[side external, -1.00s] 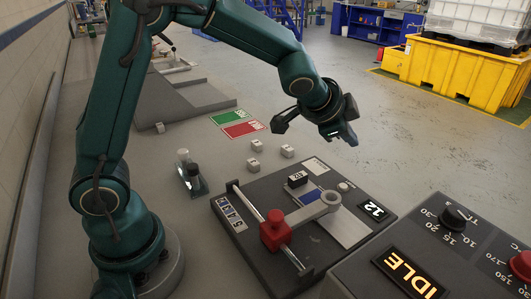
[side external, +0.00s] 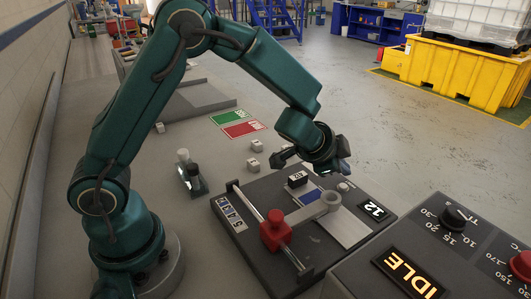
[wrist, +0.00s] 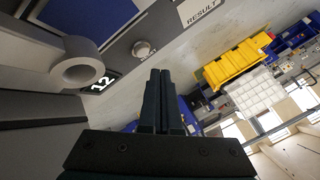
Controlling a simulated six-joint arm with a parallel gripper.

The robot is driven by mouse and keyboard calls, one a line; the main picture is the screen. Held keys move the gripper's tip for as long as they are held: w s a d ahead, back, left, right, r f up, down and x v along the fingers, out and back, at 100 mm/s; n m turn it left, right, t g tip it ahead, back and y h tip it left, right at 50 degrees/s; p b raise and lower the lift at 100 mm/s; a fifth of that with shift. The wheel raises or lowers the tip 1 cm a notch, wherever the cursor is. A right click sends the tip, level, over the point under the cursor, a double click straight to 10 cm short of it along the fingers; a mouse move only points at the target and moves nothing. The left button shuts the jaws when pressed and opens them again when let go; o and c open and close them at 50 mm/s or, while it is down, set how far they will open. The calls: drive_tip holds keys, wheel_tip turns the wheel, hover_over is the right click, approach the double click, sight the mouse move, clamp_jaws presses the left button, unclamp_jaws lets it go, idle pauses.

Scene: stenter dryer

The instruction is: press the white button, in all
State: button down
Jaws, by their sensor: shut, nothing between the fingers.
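The white button (side external: 345,187) is a small round knob near the far right corner of the dark grey panel (side external: 315,258). In the wrist view the white button (wrist: 142,49) shows just beyond and left of my fingertips. My gripper (side external: 345,176) points down close above the button in the side view, its fingers shut and empty. In the wrist view my gripper (wrist: 158,74) has its two fingers together. A small gap shows between fingertips and button there; I cannot tell its exact size.
A grey ring-ended arm (side external: 330,199), a red slider block (side external: 274,232) and a display reading 12 (side external: 375,210) share the panel. A console reading IDLE (side external: 410,279) stands at front right. Small white blocks (side external: 254,165) and red and green cards (side external: 242,129) lie behind.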

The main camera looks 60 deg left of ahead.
drive_tip(key=shift+f, duration=0.65)
idle(1.7)
drive_tip(key=shift+f, duration=0.45)
drive_tip(key=shift+f, duration=0.5)
idle(0.4)
drive_tip(key=shift+r, duration=0.95)
drive_tip(key=shift+r, duration=2.5)
